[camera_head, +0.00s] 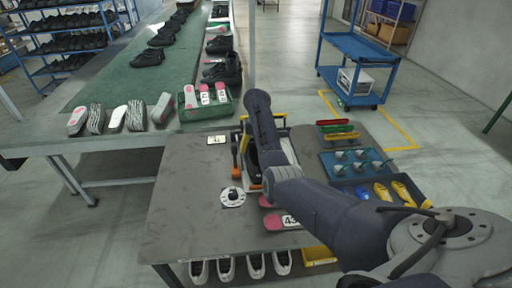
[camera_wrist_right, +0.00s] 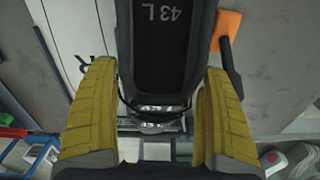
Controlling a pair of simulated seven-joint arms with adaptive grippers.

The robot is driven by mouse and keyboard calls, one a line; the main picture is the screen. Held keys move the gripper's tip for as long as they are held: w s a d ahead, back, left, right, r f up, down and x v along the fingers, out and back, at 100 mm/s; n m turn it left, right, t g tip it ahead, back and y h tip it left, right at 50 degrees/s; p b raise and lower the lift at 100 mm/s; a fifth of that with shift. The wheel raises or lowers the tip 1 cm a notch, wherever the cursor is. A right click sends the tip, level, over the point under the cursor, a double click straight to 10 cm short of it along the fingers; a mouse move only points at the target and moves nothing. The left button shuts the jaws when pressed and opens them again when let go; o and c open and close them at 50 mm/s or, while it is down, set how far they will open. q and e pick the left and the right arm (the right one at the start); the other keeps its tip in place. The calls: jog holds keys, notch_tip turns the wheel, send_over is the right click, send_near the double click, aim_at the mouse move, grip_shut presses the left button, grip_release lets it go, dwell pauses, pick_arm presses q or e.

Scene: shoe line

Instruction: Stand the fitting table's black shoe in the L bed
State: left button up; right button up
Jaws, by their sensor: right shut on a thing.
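The black shoe (camera_wrist_right: 165,50), marked 43 L, fills the upper middle of the right wrist view. My right gripper (camera_wrist_right: 158,95) is shut on it, with a yellow finger on each side. In the head view my right arm covers most of the gripper. A dark shape (camera_head: 253,172), which may be the shoe, shows left of the arm on the grey fitting table (camera_head: 185,205). A pale metal fixture (camera_wrist_right: 155,127) shows beyond the shoe in the wrist view. I cannot tell whether it is the L bed or whether the shoe touches it. My left gripper is out of view.
On the table are a white disc with a black knob (camera_head: 233,197), an orange-handled tool (camera_head: 236,170), a red pad marked 43 (camera_head: 280,221) and a blue peg tray (camera_head: 355,162). A green crate (camera_head: 205,107) stands on the bench behind. The table's left front is clear.

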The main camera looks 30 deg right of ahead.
dwell(0.4)
jog(key=o, duration=1.5)
jog(key=shift+c, duration=0.2)
jog(key=shift+f, duration=0.1)
jog(key=shift+r, duration=5.05)
